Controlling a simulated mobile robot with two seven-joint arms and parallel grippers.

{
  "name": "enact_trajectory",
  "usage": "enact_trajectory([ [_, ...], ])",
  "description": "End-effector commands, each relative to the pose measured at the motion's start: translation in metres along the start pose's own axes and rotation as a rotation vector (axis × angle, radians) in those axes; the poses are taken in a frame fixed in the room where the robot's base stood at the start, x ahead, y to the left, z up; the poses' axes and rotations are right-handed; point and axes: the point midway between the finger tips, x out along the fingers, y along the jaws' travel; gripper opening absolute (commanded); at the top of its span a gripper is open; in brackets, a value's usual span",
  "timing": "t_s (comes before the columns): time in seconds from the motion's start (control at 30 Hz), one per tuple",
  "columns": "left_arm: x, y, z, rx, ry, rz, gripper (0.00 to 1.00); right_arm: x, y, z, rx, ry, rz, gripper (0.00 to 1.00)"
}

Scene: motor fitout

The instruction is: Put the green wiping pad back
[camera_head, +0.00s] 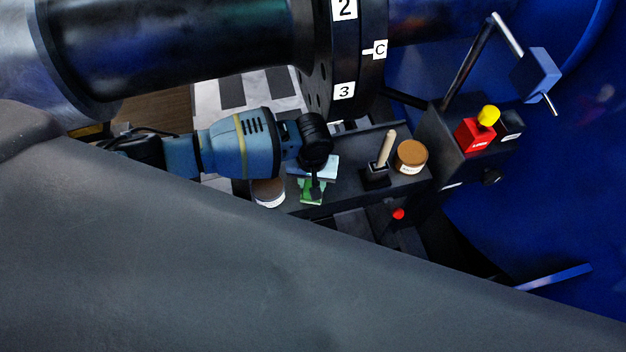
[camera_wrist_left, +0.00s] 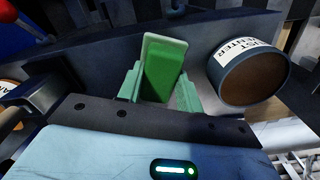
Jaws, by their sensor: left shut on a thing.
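The green wiping pad (camera_wrist_left: 164,68) stands up between the two pale green fingers of my left gripper (camera_wrist_left: 160,92) in the left wrist view. The gripper is shut on it. In the head view the pad (camera_head: 311,198) shows small and partly hidden under the gripper, at the left part of a dark tray (camera_head: 345,183). I cannot tell whether the pad touches the tray. My right gripper is not in view.
A labelled jar (camera_wrist_left: 247,72) stands close to the right of the pad in the wrist view. In the head view, a wooden-handled brush (camera_head: 386,150) in a dark holder, a brown-topped jar (camera_head: 411,157) and a red box with a yellow knob (camera_head: 476,135) are farther right. A large dark shaft (camera_head: 180,45) passes above.

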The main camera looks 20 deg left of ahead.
Motion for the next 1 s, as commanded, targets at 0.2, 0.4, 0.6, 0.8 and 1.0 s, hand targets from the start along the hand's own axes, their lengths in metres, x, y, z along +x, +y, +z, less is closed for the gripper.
enact_trajectory([
  [0.2,0.0,0.001,-0.001,0.0,0.002,0.002,0.14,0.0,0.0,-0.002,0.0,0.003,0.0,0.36],
  [0.4,0.004,0.001,0.0,0.0,0.001,0.002,0.14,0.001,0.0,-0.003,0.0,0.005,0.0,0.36],
  [0.6,0.003,0.001,0.0,0.0,0.002,0.001,0.57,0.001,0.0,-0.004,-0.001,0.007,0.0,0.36],
  [0.8,0.003,0.001,0.0,0.0,0.002,0.001,0.57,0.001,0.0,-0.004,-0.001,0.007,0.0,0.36],
  [1.0,-0.007,0.001,-0.001,0.0,0.003,0.002,0.57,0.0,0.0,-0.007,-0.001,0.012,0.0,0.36],
])
